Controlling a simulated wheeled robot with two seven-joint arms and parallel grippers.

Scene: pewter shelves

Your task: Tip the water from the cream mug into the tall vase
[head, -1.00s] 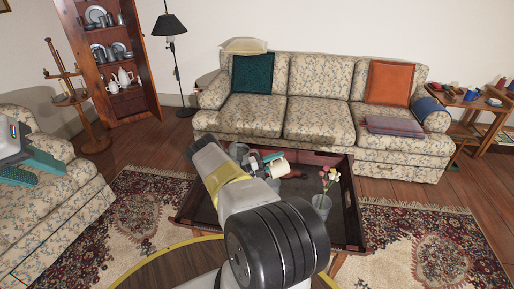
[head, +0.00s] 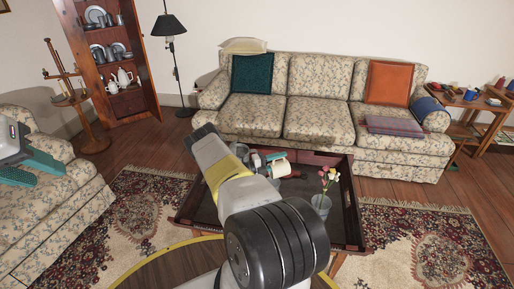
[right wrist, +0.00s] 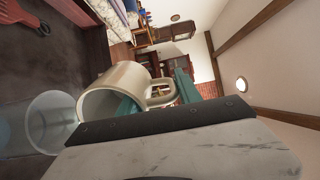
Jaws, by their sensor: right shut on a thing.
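The cream mug (head: 280,170) is in my right gripper (head: 268,158), above the coffee table. In the right wrist view, the mug (right wrist: 125,88) is tipped, its mouth turned down towards a clear glass vessel (right wrist: 48,122), seemingly the tall vase. The teal fingers of my right gripper (right wrist: 155,98) are shut on the mug. The vessel stands upright below, close to the mug's mouth; in the head view my right arm largely hides it. No water stream can be made out. My left gripper (head: 28,170) is empty at the far left, its teal fingers apart.
A dark tray-topped coffee table (head: 205,208) stands before the floral sofa (head: 320,122). A clear glass with flowers (head: 321,203) stands on it to the right of the mug. A red item (right wrist: 32,22) lies on the table in the right wrist view.

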